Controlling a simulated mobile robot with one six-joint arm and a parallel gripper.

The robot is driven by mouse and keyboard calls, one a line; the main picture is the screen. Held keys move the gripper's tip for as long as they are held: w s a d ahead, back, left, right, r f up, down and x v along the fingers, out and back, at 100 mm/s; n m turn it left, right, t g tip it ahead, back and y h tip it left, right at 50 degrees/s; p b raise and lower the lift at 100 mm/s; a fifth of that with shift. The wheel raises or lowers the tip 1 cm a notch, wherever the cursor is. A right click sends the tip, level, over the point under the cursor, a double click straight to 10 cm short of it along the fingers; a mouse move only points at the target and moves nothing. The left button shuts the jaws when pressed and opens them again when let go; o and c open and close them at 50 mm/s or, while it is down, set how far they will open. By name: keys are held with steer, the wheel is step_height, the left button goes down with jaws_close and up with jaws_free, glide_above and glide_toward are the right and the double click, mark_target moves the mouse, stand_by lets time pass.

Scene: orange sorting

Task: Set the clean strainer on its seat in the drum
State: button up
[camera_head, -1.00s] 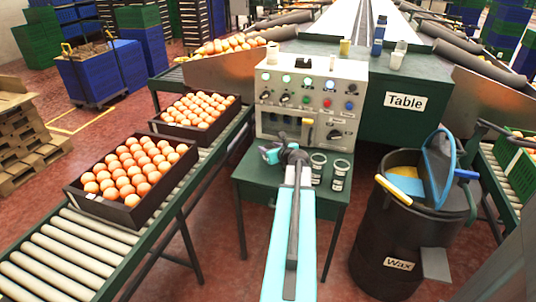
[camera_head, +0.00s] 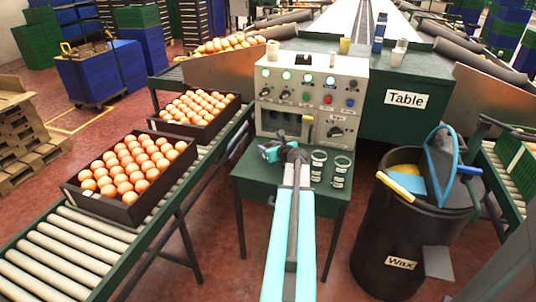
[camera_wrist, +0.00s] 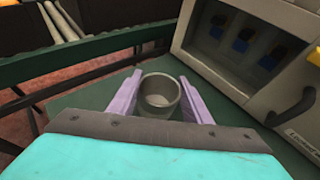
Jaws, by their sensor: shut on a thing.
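My gripper (camera_wrist: 161,100) is shut on a grey, round, cup-shaped thing (camera_wrist: 160,101), which looks like the strainer. The lilac fingers press on its two sides and its open top faces up. In the head view my gripper (camera_head: 270,151) is over the small green table at the foot of the control panel; my arm hides most of the held thing there. The black drum (camera_head: 392,240), labelled Wax, stands to the right of the table. Its blue-rimmed lid (camera_head: 441,155) is raised, and yellow shows in its mouth. The seat inside cannot be made out.
Two labelled glass jars (camera_head: 340,172) stand on the small green table (camera_head: 262,188), right of my gripper. The control panel (camera_head: 311,100) rises just behind. A yellow-handled bar lies at the drum's left rim. Orange crates (camera_head: 125,207) sit on the left roller conveyor.

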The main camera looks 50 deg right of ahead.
steer(key=shift+f+b, duration=0.55)
steer(key=shift+f, duration=0.25)
steer(key=shift+f, duration=0.1)
steer(key=o, duration=1.1)
steer(key=shift+r, duration=0.2)
steer(key=shift+p+v, duration=0.5)
steer(key=shift+v, duration=5.5)
